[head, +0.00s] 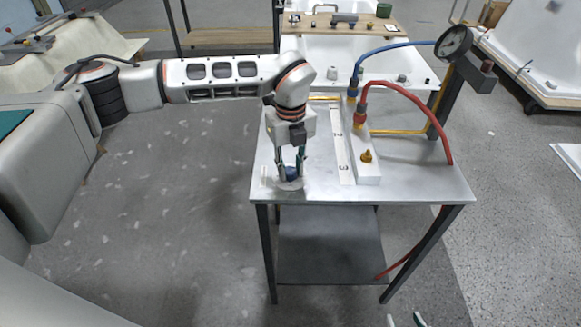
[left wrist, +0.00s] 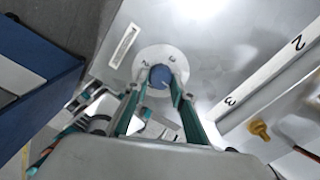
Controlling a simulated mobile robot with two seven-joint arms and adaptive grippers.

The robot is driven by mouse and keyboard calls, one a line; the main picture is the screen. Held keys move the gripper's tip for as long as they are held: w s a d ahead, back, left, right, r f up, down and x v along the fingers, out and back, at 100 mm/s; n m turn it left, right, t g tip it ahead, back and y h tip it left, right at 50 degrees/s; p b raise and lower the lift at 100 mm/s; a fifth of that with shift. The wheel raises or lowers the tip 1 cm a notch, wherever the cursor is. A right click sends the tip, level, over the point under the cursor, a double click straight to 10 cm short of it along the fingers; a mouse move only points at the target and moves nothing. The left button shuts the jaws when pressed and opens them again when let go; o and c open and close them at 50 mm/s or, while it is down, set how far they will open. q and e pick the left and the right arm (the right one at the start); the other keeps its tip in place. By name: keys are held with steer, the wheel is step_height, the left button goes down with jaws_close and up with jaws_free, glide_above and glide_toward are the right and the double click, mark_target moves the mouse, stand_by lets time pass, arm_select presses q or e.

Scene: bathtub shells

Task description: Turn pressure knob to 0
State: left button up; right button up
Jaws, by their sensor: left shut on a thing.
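The pressure knob (head: 292,174) is small, round and dark blue. It sits on a pale round dial plate (head: 288,185) at the front left of the metal table. The left wrist view shows the knob (left wrist: 160,76) and its numbered plate (left wrist: 149,58); a 0 mark cannot be made out. My left gripper (head: 291,170) points down and is shut on the knob, with one green finger on each side. My right gripper (head: 404,320) shows only its fingertips at the bottom edge of the head view, apart, with nothing seen between them.
A pressure gauge (head: 454,42) stands at the back right. A blue hose (head: 395,46) and a red hose (head: 415,98) arch above the metal table (head: 420,185). A strip numbered 2 and 3 (head: 341,150) and a block with a brass fitting (head: 367,156) lie right of the knob.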

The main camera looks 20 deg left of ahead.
mark_target(291, 171)
arm_select(q)
steer(key=shift+w+r, duration=0.1)
stand_by(0.3)
steer(key=o, duration=1.1)
step_height(291, 171, up, 12)
stand_by(0.4)
